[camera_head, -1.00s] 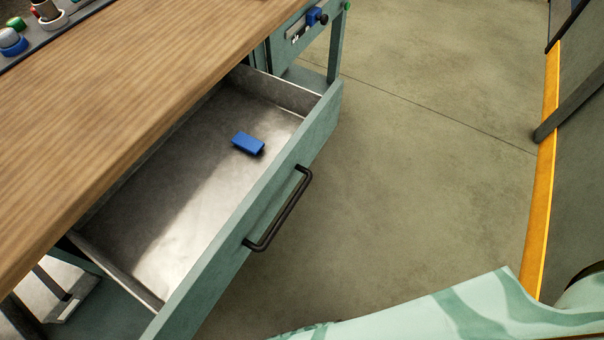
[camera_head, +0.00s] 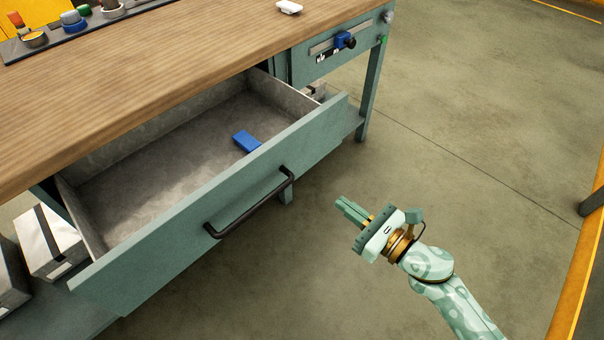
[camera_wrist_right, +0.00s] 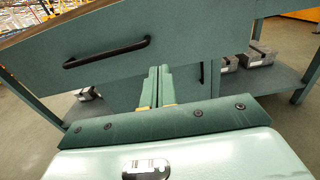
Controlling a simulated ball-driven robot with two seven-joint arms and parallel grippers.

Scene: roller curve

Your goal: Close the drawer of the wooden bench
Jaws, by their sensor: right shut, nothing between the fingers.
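The wooden bench (camera_head: 150,75) stands at the left with its drawer (camera_head: 230,195) pulled well out. The drawer has a teal front, a black bar handle (camera_head: 250,207) and a grey metal inside. A blue block (camera_head: 246,141) lies in the drawer near its front wall. My right gripper (camera_head: 345,207) is shut and empty, in front of the drawer and to the right of the handle, apart from it. In the right wrist view the shut fingers (camera_wrist_right: 156,85) point at the drawer front, with the handle (camera_wrist_right: 106,53) up and to the left. My left gripper is not in view.
A tray of small items (camera_head: 80,28) and a white object (camera_head: 289,7) are on the bench top. Boxes (camera_head: 48,245) sit on the lower shelf. The floor right of the bench is clear.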

